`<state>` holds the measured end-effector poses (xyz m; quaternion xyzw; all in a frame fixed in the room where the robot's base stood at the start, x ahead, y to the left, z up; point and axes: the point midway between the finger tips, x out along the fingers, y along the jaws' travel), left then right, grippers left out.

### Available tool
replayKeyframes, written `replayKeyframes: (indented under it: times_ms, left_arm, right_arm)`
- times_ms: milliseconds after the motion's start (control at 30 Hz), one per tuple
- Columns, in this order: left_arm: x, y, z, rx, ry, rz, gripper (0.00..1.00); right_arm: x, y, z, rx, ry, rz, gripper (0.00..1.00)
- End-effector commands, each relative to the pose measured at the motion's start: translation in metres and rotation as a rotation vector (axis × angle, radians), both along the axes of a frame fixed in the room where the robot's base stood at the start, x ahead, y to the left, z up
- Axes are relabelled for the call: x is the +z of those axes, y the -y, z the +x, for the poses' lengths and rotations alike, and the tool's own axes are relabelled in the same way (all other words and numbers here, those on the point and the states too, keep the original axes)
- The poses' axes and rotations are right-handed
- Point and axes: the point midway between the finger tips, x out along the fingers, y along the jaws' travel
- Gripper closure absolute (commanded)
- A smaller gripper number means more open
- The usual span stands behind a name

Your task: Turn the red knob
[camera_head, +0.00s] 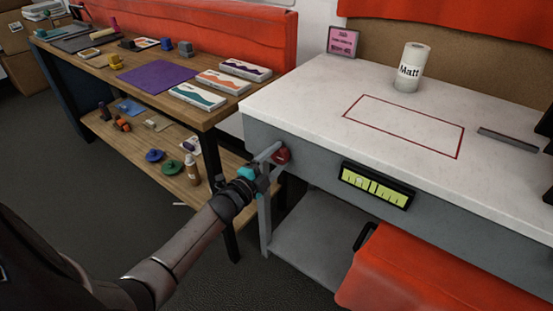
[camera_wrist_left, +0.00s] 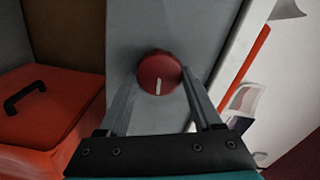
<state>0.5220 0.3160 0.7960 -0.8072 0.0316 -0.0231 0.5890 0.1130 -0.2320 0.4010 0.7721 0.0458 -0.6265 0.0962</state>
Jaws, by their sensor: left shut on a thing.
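The red knob (camera_head: 281,156) sits on the grey front face of the white-topped table, near its left corner. In the left wrist view the red knob (camera_wrist_left: 159,74) is round with a short white mark low on its face. My left gripper (camera_head: 274,158) is at the knob, with one finger on each side of it. In the left wrist view the left gripper (camera_wrist_left: 158,88) is shut on the knob. The far sides of the fingertips are partly hidden. My right gripper is not seen.
A green-lit display panel (camera_head: 377,185) is on the same front face, right of the knob. A white roll marked "Matt" (camera_head: 411,68) stands on the white top (camera_head: 300,95). A red lidded box (camera_head: 420,270) is below. A wooden shelf table (camera_head: 150,95) stands left.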

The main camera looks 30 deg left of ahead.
Motion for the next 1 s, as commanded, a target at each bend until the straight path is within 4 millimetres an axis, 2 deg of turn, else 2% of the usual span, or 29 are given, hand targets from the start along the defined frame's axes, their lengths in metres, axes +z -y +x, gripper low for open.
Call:
replayKeyframes:
  times_ms: [600,633,867,1000]
  left_arm:
    - [-0.0006,0.0002,-0.0003,0.000,0.002,0.038,0.90]
    - [-0.0006,0.0002,-0.0003,0.000,0.002,0.038,0.31]
    - [-0.0005,0.0000,-0.0002,0.000,0.002,0.038,0.05]
    - [-0.0004,0.0000,-0.0002,0.000,0.003,0.038,0.04]
  right_arm:
    - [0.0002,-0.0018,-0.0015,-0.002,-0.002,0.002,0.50]
    - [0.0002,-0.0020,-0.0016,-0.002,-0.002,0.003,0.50]
    - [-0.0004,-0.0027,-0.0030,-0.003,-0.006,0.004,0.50]
    - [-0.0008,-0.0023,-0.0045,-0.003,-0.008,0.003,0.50]
